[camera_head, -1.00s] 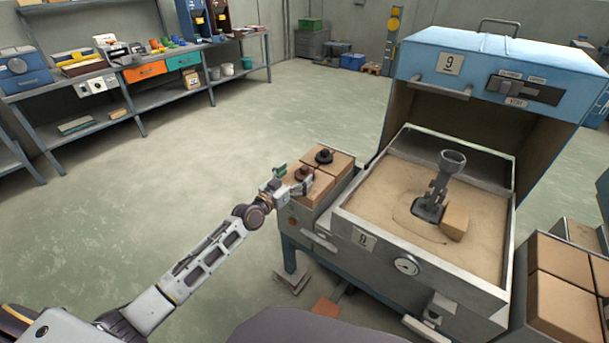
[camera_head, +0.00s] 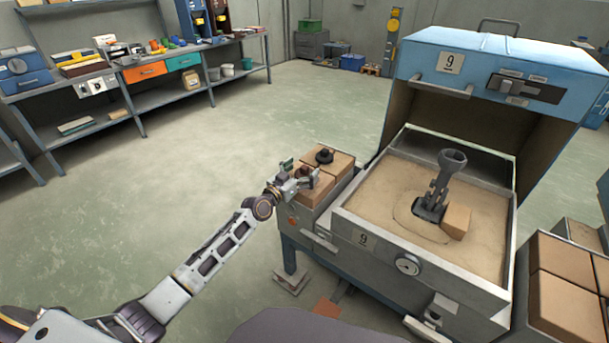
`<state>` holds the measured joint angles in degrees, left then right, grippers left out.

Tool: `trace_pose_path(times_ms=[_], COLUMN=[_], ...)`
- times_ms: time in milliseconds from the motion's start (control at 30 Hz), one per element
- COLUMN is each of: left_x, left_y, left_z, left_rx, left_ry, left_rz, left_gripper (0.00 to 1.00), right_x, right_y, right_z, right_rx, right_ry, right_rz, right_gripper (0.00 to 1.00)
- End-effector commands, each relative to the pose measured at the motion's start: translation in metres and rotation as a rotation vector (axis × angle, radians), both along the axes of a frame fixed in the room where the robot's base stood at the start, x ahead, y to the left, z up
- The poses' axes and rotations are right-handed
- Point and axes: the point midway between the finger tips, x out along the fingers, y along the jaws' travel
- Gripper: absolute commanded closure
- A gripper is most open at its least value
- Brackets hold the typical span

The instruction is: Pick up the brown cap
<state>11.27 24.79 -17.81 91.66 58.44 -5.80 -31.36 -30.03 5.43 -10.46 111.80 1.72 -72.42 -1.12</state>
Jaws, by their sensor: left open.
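The brown cap (camera_head: 302,171) sits on the tan blocks at the left side of the blue preheat station. My left gripper (camera_head: 301,182) is at the cap, with its open fingers beside it; they partly hide the cap, and I cannot tell whether they touch it. A similar black cap (camera_head: 324,156) sits on the blocks just behind and to the right. My right gripper is not in view.
The sand box (camera_head: 375,199) under the raised blue lid (camera_head: 490,65) holds a grey funnel-topped fixture (camera_head: 440,185) and a tan block (camera_head: 456,221). More tan blocks (camera_head: 565,305) stand at the right. The floor at left is clear up to the shelves.

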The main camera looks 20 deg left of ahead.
Motion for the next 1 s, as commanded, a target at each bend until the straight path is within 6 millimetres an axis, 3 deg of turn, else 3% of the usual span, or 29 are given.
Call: trace_pose_path(times_ms=[233, 767, 1000], left_x=[0.014, 0.015, 0.015], left_y=[-0.005, -0.006, -0.006], left_z=[0.0, 0.0, 0.0], left_rx=[0.001, 0.0, 0.0], left_ry=[-0.001, 0.0, 0.0], left_rz=[0.0, 0.0, 0.0], left_gripper=[0.11, 0.11, 0.41], right_x=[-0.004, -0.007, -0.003], right_y=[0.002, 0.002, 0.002], right_z=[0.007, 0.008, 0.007], right_rx=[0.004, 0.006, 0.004], right_ry=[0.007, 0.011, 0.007], right_rz=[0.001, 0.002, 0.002], right_gripper=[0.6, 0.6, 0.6])
